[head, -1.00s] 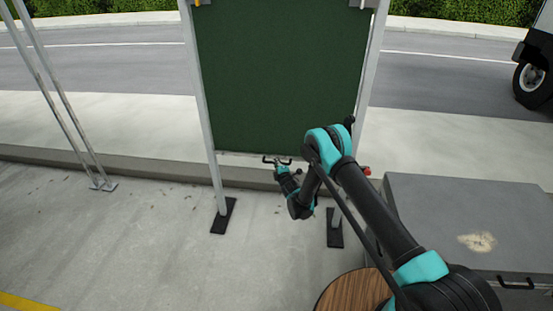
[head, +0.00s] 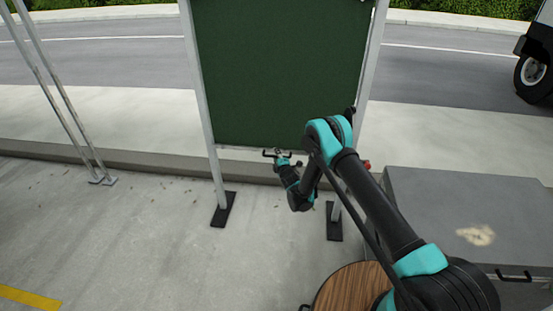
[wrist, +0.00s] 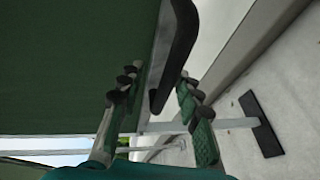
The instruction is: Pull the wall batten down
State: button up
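The wall batten (head: 235,150) is a pale bar along the bottom edge of a dark green sheet (head: 280,75) hung between two grey posts. A black handle (head: 268,153) sits on it near the middle. In the wrist view the handle (wrist: 178,45) runs down between my fingers. My gripper (head: 283,158) is at the handle; in the wrist view my gripper (wrist: 158,73) is open, with one finger on each side of the handle and gaps visible. I cannot tell whether either finger touches it.
The posts stand on black feet (head: 223,209). A grey box (head: 450,205) is at right, a round wooden top (head: 350,290) at bottom. Thin metal poles (head: 60,95) stand at left. A kerb runs behind the sheet, then a road with a truck wheel (head: 533,80).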

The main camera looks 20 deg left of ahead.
notch_tip(320, 180, up, 9)
jog(key=shift+f, duration=0.1)
dwell(0.3)
